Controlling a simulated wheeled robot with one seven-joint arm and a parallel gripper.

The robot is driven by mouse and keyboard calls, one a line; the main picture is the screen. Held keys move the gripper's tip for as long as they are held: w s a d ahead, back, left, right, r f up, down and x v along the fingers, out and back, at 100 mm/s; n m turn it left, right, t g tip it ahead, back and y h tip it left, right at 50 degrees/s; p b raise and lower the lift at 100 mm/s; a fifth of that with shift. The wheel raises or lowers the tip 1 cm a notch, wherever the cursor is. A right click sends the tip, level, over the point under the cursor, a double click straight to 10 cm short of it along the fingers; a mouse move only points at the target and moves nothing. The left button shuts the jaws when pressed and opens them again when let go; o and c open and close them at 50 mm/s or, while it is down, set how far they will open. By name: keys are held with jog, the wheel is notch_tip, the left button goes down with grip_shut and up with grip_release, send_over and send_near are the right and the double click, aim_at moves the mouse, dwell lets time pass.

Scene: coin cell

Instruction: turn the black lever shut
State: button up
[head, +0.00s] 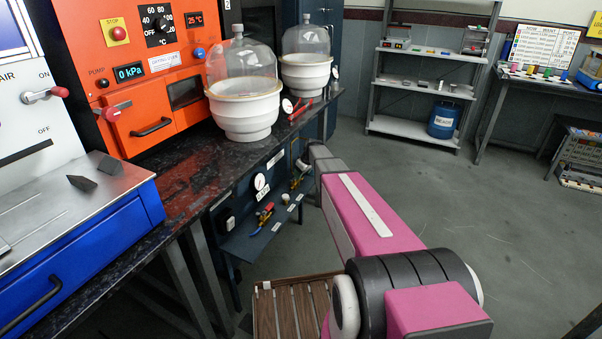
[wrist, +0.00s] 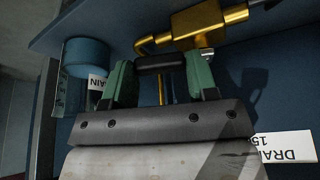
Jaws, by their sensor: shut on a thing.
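In the wrist view, the black lever (wrist: 160,62) lies crosswise between the two green fingers of my gripper (wrist: 160,74). The fingers are shut on it, one at each end. The lever sits just below a brass valve body (wrist: 197,22) with a bent brass pipe at its left. In the head view, my pink and grey arm (head: 372,210) reaches towards the dark blue panel under the bench. My fingers and the black lever cannot be made out there.
In the wrist view, a blue round part (wrist: 88,57) is left of the fingers, and a drain label (wrist: 288,146) is at lower right. In the head view, a gauge (head: 260,181) and a red-handled valve (head: 265,212) are on the panel. Open floor (head: 480,210) lies right.

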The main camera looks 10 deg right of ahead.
jog(key=m, duration=0.1)
jog(key=s+m+h, duration=0.1)
jog(key=m, duration=0.1)
jog(key=s+m, duration=0.1)
jog(key=shift+d+m+t+h, duration=0.2)
jog(key=shift+m+t+h, duration=0.1)
jog(key=shift+h, duration=0.1)
jog(key=m, duration=0.2)
jog(key=s+m+h, duration=0.1)
jog(key=shift+m, duration=0.4)
jog(key=m+h, duration=0.1)
jog(key=m, duration=0.1)
jog(key=s+m+h, duration=0.1)
jog(key=m, duration=0.1)
jog(key=s+a+m, duration=0.1)
jog(key=m, duration=0.1)
jog(key=shift+a+h, duration=0.1)
jog(key=shift+h, duration=0.3)
jog(key=o, duration=0.9)
jog(key=shift+o, duration=0.2)
